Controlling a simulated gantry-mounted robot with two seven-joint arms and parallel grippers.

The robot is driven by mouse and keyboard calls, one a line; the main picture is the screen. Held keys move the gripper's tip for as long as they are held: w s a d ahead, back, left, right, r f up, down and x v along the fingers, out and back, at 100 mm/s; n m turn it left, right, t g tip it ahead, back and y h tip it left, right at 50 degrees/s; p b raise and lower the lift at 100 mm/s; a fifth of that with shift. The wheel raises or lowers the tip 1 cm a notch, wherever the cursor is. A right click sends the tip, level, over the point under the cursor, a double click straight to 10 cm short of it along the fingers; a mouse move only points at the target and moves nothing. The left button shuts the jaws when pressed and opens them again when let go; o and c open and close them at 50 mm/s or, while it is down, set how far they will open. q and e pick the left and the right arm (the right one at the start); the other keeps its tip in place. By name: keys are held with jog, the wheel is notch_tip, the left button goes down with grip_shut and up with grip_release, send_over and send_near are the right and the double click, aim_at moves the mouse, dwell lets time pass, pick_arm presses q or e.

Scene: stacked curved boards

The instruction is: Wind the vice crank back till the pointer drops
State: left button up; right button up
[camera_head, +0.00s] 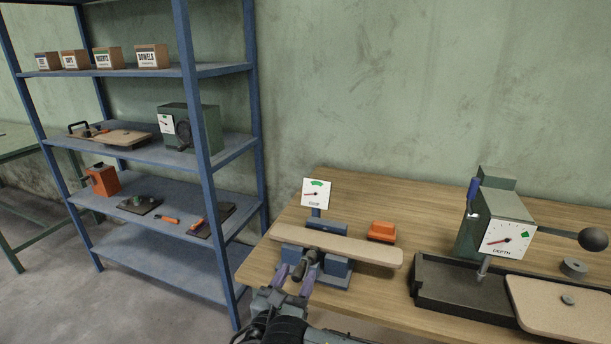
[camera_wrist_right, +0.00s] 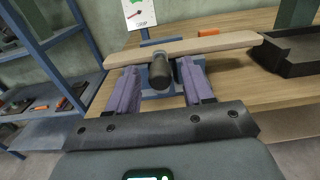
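The blue vice (camera_head: 334,267) stands at the front left edge of the wooden bench, with a pale curved board (camera_head: 345,246) lying across it. Its dark crank (camera_head: 306,266) points toward me; it also shows end-on in the right wrist view (camera_wrist_right: 160,72). The vice's gauge (camera_head: 316,192) has a green arc at the top and a red pointer low on the left. My right gripper (camera_head: 295,274) has purple fingers on either side of the crank. In the right wrist view the fingers (camera_wrist_right: 160,88) stand apart, with narrow gaps beside the crank. My left gripper is out of view.
An orange block (camera_head: 381,231) lies behind the board. A depth-gauge press (camera_head: 497,225) stands to the right, beside a black tray (camera_head: 462,289) and another board (camera_head: 570,306). A blue shelf rack (camera_head: 189,80) rises on the left.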

jog(key=shift+s+a+r+p, duration=0.1)
jog(key=shift+s+a+p, duration=0.1)
jog(key=shift+s+p, duration=0.2)
jog(key=p+v, duration=0.2)
jog(key=v, duration=0.1)
jog(key=shift+s+a, duration=0.1)
jog(key=shift+s, duration=0.1)
jog(key=p+v, duration=0.1)
jog(key=v, duration=0.1)
jog(key=shift+s+a, duration=0.1)
jog(key=shift+s, duration=0.25)
jog(key=shift+f, duration=0.2)
